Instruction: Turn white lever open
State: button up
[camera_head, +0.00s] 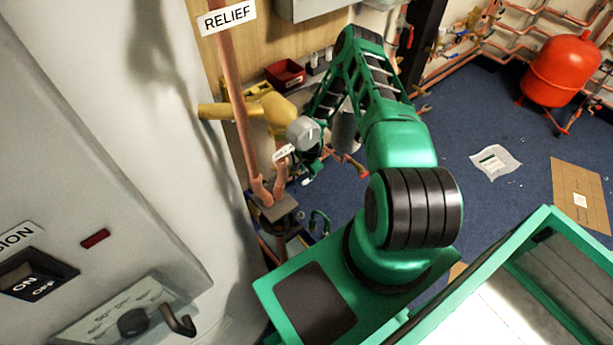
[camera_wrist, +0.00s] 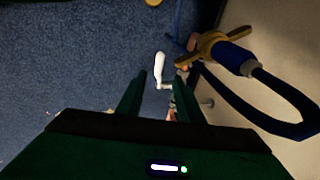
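The white lever (camera_wrist: 161,68) shows in the wrist view, just past my fingertips. Its broad end points up in the picture and its thin bent end runs down toward a copper-coloured fitting, partly hidden by my right finger. My gripper (camera_wrist: 161,77) is open. Its two dark green fingers appear on either side of the lever, with nothing clearly held; contact cannot be told. In the head view my arm reaches toward the pipework, and I cannot make out the lever there.
A yellow-handled valve (camera_wrist: 211,43) with a blue hose (camera_wrist: 292,100) stands right of my fingers. In the head view, a copper relief pipe (camera_head: 233,90), a yellow fitting (camera_head: 265,112) and a large white cabinet (camera_head: 130,130) stand left of my arm. Blue floor (camera_head: 455,125) lies right.

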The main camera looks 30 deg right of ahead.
jog(key=shift+r, duration=0.35)
jog(key=shift+c, duration=0.2)
